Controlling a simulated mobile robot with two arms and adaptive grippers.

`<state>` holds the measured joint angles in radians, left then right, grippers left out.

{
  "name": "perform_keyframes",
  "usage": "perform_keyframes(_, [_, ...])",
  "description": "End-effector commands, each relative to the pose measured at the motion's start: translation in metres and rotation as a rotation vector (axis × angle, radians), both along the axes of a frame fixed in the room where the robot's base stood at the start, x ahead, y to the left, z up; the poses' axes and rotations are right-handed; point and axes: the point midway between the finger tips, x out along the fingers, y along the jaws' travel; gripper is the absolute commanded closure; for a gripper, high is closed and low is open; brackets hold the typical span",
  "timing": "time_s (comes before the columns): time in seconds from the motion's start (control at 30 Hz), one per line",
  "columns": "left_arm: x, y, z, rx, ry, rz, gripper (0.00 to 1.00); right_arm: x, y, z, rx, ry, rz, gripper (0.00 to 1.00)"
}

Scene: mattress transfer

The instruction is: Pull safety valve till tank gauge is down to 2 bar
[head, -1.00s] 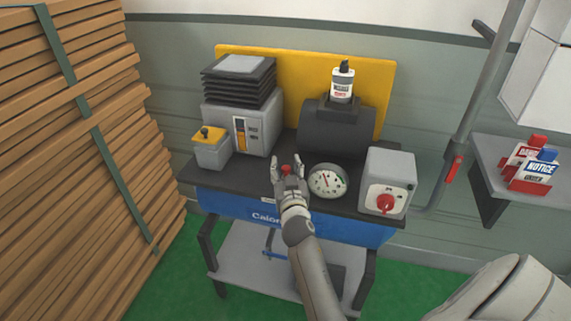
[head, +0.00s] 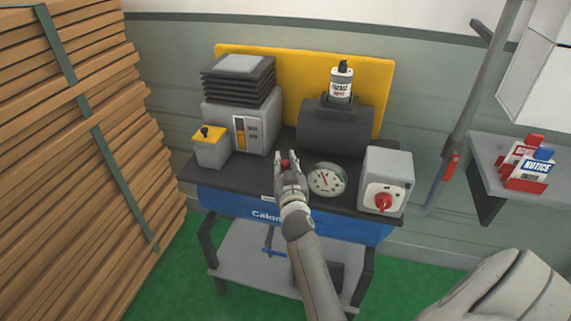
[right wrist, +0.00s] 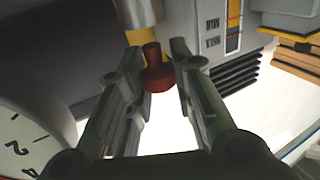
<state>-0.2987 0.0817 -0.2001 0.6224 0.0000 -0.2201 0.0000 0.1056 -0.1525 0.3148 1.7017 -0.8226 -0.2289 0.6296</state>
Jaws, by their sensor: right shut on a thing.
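The safety valve's red knob (head: 286,163) sits at the front of the bench top, beside the gauge. In the right wrist view the knob (right wrist: 157,75) lies between my fingers, below a grey and yellow stem. My right gripper (head: 290,166) is shut on the knob. The tank gauge (head: 326,180) is a round white dial just right of the gripper; its needle leans up and left, but the numbers are too small to read. Part of the dial (right wrist: 30,130) fills the left of the right wrist view, needle not visible. The dark tank (head: 335,130) stands behind. My left gripper is not in view.
A grey switch box (head: 391,168) with a red knob stands right of the gauge. A grey unit (head: 240,118) and a small yellow-topped box (head: 210,147) are at left. Stacked planks (head: 80,150) fill the far left; a shelf (head: 485,160) is at right.

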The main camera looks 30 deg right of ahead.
Motion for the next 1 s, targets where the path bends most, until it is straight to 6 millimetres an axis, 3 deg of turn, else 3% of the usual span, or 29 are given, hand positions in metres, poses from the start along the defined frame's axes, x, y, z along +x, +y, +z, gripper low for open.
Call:
perform_keyframes(0.23, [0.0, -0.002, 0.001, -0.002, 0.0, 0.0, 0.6, 0.0, 0.0, 0.003, -0.002, -0.004, 0.0, 1.0])
perform_keyframes(0.27, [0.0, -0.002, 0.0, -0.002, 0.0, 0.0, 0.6, 0.0, 0.0, 0.003, -0.002, -0.004, 0.0, 0.75])
perform_keyframes(0.4, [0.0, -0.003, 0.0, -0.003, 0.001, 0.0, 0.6, 0.0, 0.0, 0.003, -0.002, -0.004, 0.0, 0.57])
perform_keyframes(0.77, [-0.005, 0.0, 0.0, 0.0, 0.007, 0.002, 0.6, 0.0, 0.0, 0.005, -0.002, -0.004, 0.0, 0.57])
perform_keyframes(1.0, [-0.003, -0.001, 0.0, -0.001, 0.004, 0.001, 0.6, 0.0, -0.001, 0.038, -0.005, -0.009, 0.0, 0.57])
